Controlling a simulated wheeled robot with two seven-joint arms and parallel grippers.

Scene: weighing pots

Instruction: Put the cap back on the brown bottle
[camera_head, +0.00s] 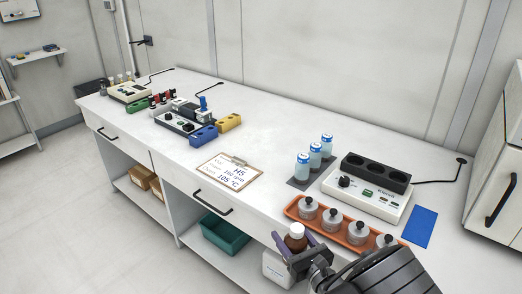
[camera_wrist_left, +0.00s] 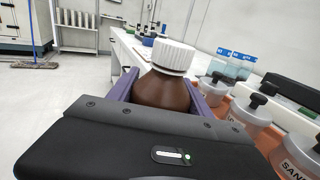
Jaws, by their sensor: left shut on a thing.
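The brown bottle (camera_head: 294,243) shows at the lower middle of the head view, near the bench's front edge. It also shows large in the left wrist view (camera_wrist_left: 162,92). A white ribbed cap (camera_wrist_left: 174,56) sits on top of its neck, and it shows in the head view too (camera_head: 297,230). I cannot tell whether the cap is tight. My left gripper (camera_head: 297,246) is shut on the bottle's body, with a purple finger on each side. The bottle's lower part is hidden behind the gripper. My right gripper is in neither view.
An orange tray (camera_head: 292,211) with several grey-capped pots lies beside the bottle. Behind it are a white device with a black block (camera_head: 365,190), blue-capped bottles (camera_head: 315,155) and a blue mat (camera_head: 419,227). A clipboard (camera_head: 229,173) lies left, with clear bench around it.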

